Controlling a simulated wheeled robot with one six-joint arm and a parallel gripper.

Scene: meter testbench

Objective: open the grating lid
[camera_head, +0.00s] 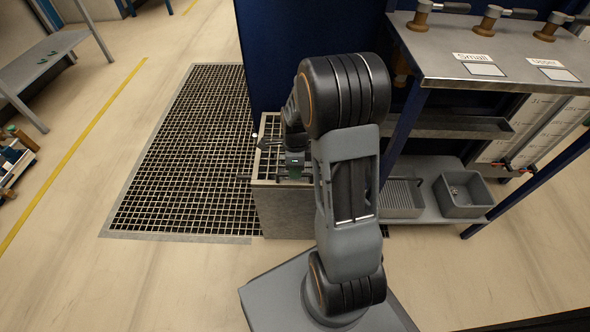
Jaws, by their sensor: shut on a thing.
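The grating lid (268,164) is a small square-mesh grid on top of a grey box (284,211), just left of my arm in the head view. It looks about level with the box's top rim. A thin dark bar runs across its near part. My gripper (274,147) is over the lid, shut on part of it. My arm hides the lid's right side, and the exact contact between the jaws and lid is too small to make out.
A wide floor grating (185,155) lies to the left. A dark blue panel (305,45) rises behind the box. At right, a metal bench (470,60) holds several taps, with a grey sink (463,193) on its lower shelf.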

